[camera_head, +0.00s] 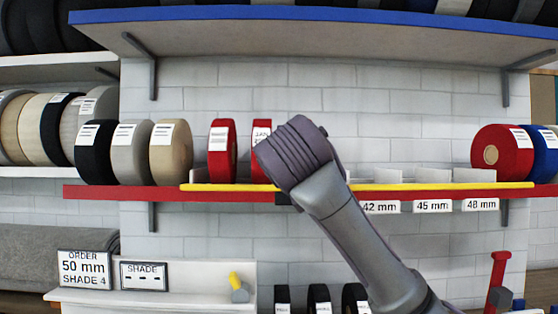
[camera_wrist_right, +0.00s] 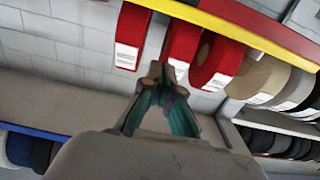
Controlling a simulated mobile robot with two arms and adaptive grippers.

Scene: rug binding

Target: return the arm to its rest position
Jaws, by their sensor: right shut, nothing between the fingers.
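My right arm (camera_head: 355,235) comes up from the lower right in the head view and ends in front of the middle shelf. Its wrist covers part of the red rolls, and the fingers are hidden behind it. In the wrist view my right gripper (camera_wrist_right: 162,78) is shut with nothing in it. Its tips appear close to the red rolls (camera_wrist_right: 180,52); whether they touch cannot be told. My left gripper is not in view.
The shelf has a yellow strip (camera_head: 430,187) and labelled, empty-looking slots right of my arm. Red rolls (camera_head: 222,150) and a beige roll (camera_head: 171,152) stand left. An upper shelf (camera_head: 330,35) overhangs. A ledge (camera_head: 190,280) with order signs sits below.

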